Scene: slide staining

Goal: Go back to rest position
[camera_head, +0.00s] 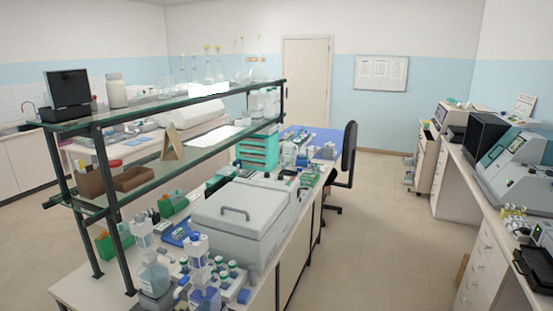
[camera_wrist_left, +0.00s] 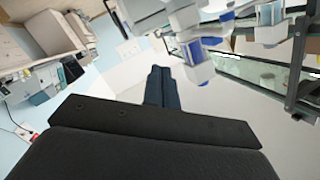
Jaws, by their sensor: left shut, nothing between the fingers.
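My left gripper (camera_wrist_left: 160,70) shows in the left wrist view, its two dark fingers together with nothing between them. It is in the air, apart from the bench things. I cannot make out either gripper in the head view. Pump-top bottles with blue liquid (camera_head: 153,275) stand at the near end of the bench in the head view. A white and blue dispenser (camera_wrist_left: 195,65) shows close beyond the fingers in the left wrist view.
A two-tier glass shelf (camera_head: 195,98) on dark posts stands along the bench. A grey lidded machine (camera_head: 240,215) and small bottles (camera_head: 222,270) crowd the bench. A black chair (camera_head: 348,155) stands beyond. The floor aisle (camera_head: 365,225) to the right is clear, up to a side counter (camera_head: 490,235).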

